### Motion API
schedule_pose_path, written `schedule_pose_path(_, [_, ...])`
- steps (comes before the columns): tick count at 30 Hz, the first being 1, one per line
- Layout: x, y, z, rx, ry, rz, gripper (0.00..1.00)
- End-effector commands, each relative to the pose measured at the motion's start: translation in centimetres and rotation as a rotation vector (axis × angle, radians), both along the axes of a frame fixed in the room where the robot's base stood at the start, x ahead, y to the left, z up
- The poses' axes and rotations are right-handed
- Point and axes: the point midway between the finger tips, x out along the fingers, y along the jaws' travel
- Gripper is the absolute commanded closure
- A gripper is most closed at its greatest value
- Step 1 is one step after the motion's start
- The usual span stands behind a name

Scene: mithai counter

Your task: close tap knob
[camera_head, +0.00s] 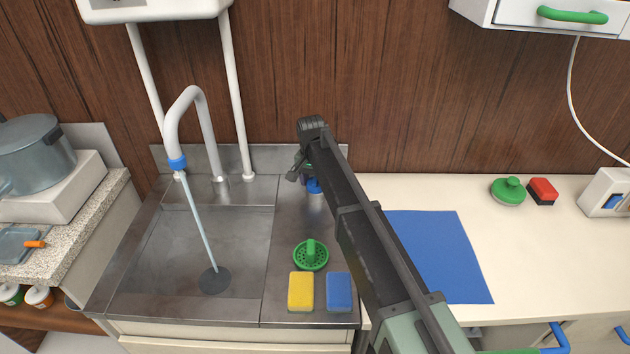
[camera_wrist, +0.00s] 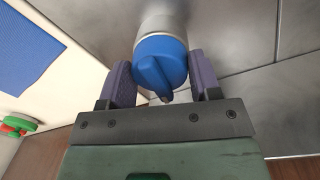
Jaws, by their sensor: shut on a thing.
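The tap knob (camera_wrist: 158,62) is blue, with a raised ridge, on a pale round post in the wrist view. In the head view the blue knob (camera_head: 314,186) shows only in part, behind my arm. My gripper (camera_wrist: 162,80) has one purple-grey finger on either side of the knob and is shut on it. In the head view my gripper (camera_head: 304,170) is mostly hidden by my own arm. The white tap (camera_head: 190,105) has a blue collar, and a thin stream of water (camera_head: 198,222) runs from it into the steel sink (camera_head: 150,250).
A green strainer (camera_head: 311,257), a yellow sponge (camera_head: 300,292) and a blue sponge (camera_head: 339,292) lie on the steel right of the sink. A blue mat (camera_head: 440,255) lies on the white counter. A steel pot (camera_head: 35,150) stands at the left.

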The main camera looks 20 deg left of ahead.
Motion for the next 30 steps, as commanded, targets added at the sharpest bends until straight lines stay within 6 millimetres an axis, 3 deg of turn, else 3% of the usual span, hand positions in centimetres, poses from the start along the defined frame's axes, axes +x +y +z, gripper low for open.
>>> schedule_pose_path(6, [-0.1, -0.1, 0.0, -0.001, 0.000, 0.205, 0.66])
schedule_pose_path(13, [-0.1, -0.1, 0.0, -0.001, 0.000, 0.210, 0.66])
schedule_pose_path(14, [-0.1, -0.1, 0.0, -0.001, 0.000, 0.209, 0.40])
schedule_pose_path(18, [-0.1, 0.0, 0.0, -0.001, 0.000, 0.209, 0.18])
schedule_pose_path(26, [-0.1, 0.0, 0.0, 0.000, 0.000, 0.208, 0.17])
schedule_pose_path(30, [-0.1, 0.0, 1.3, 0.000, 0.000, 0.207, 0.17])
